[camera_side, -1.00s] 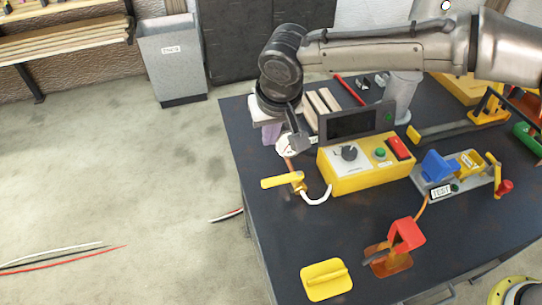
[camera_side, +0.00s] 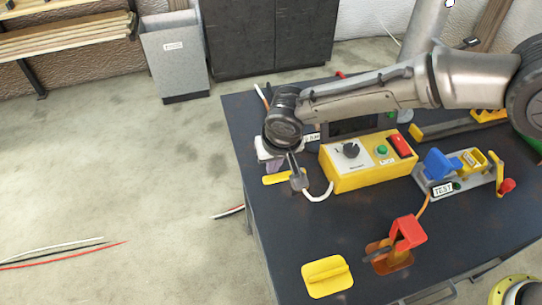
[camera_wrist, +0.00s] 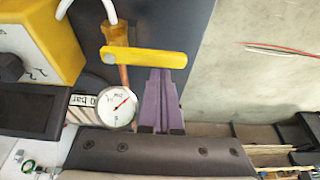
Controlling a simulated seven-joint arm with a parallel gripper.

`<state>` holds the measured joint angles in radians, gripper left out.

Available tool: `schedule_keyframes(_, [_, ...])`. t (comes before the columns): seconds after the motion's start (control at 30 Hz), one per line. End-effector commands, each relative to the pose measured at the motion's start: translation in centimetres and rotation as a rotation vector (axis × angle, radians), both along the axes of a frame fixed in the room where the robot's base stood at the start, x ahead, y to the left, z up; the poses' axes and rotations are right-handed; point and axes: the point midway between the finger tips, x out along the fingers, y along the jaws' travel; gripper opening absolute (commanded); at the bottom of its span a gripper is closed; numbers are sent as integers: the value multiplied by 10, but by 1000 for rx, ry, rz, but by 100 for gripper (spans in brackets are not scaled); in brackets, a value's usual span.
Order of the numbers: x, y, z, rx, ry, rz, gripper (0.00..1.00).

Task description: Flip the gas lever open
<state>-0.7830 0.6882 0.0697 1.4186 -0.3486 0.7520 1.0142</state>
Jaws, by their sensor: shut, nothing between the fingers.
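The gas lever is a yellow bar (camera_side: 277,179) near the table's left edge; in the side view my gripper hides its right end. In the wrist view the lever (camera_wrist: 150,58) lies crosswise on a copper pipe (camera_wrist: 123,76), with a white hose (camera_wrist: 109,12) beyond. My gripper (camera_side: 299,182) is low over the lever's right part in the side view. Its purple fingers (camera_wrist: 160,72) are shut and empty, with their tips at the lever's near edge in the wrist view. I cannot tell whether they touch it.
A round pressure gauge (camera_wrist: 118,106) sits close beside my fingers. A yellow control box (camera_side: 368,163) with a knob and a red switch stands to the right. A yellow plate with a handle (camera_side: 327,277) and a red lever (camera_side: 408,232) are nearer the front.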

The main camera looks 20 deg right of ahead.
Motion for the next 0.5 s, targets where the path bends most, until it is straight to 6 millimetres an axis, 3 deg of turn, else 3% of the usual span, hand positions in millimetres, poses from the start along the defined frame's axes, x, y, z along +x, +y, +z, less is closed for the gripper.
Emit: schedule_keyframes(0.5, [-2, 0, 0, 0, 0, 28, 0])
